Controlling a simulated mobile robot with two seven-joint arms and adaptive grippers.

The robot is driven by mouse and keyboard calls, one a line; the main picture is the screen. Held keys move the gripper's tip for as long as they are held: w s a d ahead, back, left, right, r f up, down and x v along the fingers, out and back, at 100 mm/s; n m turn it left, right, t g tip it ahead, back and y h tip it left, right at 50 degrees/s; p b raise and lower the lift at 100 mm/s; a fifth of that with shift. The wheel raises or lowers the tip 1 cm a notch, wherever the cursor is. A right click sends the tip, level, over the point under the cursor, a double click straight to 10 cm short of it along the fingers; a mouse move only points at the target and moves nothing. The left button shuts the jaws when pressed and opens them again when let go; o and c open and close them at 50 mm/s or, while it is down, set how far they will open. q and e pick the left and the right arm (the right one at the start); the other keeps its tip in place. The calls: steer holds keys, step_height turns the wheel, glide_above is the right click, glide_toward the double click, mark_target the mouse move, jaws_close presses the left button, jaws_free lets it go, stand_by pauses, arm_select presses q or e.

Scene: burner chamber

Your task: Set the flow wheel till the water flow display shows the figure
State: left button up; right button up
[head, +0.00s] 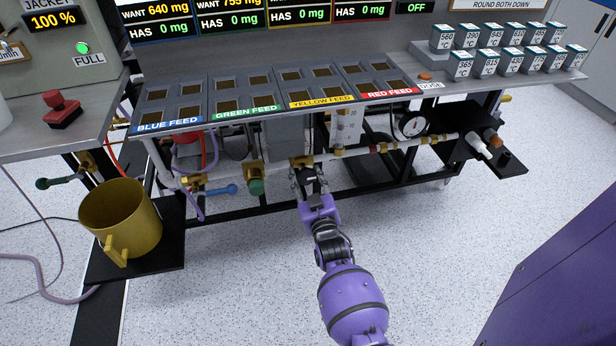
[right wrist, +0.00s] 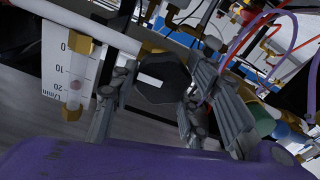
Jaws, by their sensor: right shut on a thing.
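The flow wheel is a dark many-sided knob with a white mark (right wrist: 165,84), between the fingers of my right gripper in the right wrist view. My right gripper (head: 309,178) is shut on it, at the pipe under the front of the bench in the head view. Beside it in the right wrist view is a clear flow tube (right wrist: 76,80) with brass ends and a scale marked 0, 10, 20 L/min. A reddish float sits in its lower part; I cannot read its exact value. The tube's white scale plate (head: 347,127) also shows in the head view. My left gripper is out of view.
A yellow mug (head: 121,220) stands on a black shelf at the left. A green-ended valve (head: 256,184) and a blue handle (head: 222,190) are left of my right gripper. A round gauge (head: 412,125) is to the right. The floor in front is clear.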

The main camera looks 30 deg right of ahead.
steer(key=shift+d+r+n, duration=0.1)
steer(key=shift+r+n, duration=0.05)
steer(key=shift+n, duration=1.15)
steer(key=o, duration=1.1)
steer(key=shift+o, duration=0.2)
